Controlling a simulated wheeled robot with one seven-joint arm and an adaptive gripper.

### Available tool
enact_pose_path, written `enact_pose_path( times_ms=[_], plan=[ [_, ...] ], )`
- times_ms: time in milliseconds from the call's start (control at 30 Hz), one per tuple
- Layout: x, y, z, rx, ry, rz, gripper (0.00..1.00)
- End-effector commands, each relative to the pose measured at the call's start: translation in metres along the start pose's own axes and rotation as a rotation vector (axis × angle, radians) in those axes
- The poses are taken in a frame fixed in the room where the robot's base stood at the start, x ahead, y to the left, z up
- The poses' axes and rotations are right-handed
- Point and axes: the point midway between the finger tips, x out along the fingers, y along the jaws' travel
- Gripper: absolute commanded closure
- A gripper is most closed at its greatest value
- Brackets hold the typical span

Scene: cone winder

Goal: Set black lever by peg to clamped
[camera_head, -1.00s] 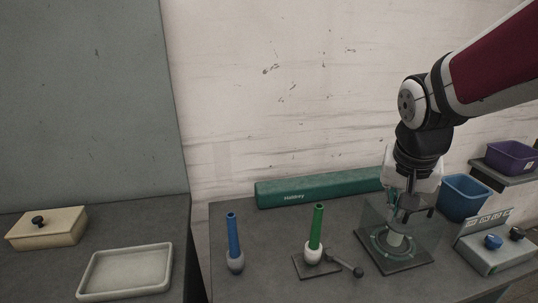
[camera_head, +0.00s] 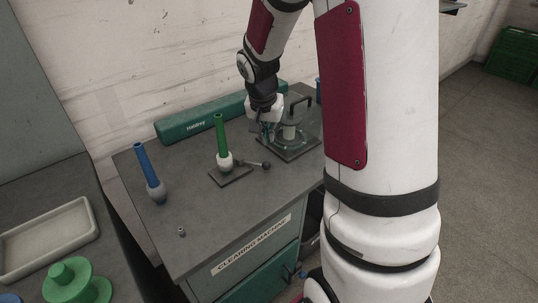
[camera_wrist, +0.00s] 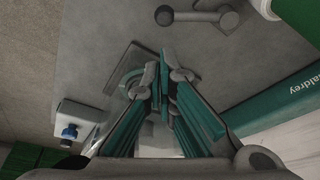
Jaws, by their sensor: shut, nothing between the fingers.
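The black lever (camera_head: 254,164) lies low beside the green peg (camera_head: 220,132), pointing right from the peg's small dark base plate (camera_head: 232,178). Its round knob (camera_head: 267,166) is at the free end. The lever also shows at the top of the wrist view (camera_wrist: 195,16), its knob at its left end. My gripper (camera_head: 266,138) hangs above the table behind the lever, apart from it, by the left side of the clear-covered device. In the wrist view its fingers (camera_wrist: 163,62) are together and hold nothing. I cannot tell the lever's clamp state.
The clear-covered device (camera_head: 290,142) with a black handle stands just right of my gripper. A blue peg (camera_head: 147,165) stands at the left. A long green box (camera_head: 200,118) lies along the wall. The table front between the lever and the edge is mostly clear.

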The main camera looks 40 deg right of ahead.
Motion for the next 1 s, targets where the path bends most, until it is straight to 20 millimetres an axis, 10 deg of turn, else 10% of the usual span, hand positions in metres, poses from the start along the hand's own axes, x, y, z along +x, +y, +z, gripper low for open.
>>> enact_pose_path(
  times_ms=[1000],
  plan=[
    [0.1, 0.0, 0.001, -0.001, -0.001, 0.0, 1.0]
  ],
)
